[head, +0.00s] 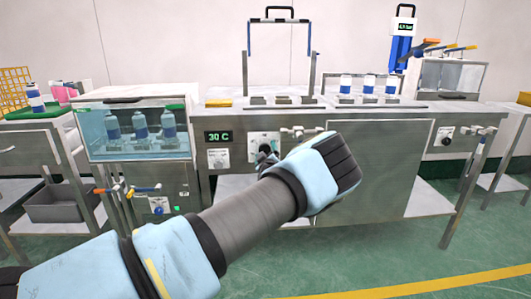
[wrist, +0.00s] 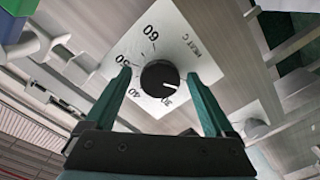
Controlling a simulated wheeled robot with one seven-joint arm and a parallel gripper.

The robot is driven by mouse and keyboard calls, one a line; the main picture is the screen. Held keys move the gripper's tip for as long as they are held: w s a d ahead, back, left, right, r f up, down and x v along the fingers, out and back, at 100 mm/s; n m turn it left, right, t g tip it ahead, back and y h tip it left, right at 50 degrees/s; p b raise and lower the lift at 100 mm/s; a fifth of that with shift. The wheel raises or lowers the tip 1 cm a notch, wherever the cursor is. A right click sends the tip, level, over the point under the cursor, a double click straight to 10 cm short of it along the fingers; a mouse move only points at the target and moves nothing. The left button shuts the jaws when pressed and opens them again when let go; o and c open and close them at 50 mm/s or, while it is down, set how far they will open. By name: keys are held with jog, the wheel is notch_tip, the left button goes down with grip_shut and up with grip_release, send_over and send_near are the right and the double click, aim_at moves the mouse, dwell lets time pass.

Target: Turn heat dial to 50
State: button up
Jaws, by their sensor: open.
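The heat dial (wrist: 159,78) is a black round knob on a white plate (wrist: 184,38) marked HEAT C, with numbers from 30 to 60. In the wrist view its white pointer mark faces the 30. My gripper (wrist: 159,72) is open, with one green finger on each side of the knob; I cannot tell whether they touch it. In the head view my gripper (head: 267,155) is at the front panel, and my arm and gripper partly hide the dial. The green display (head: 218,137) reads 30 C.
Another white plate (head: 218,158) with a control sits left of my gripper. The green floor in front is clear.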

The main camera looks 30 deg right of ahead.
jog(key=c, duration=1.4)
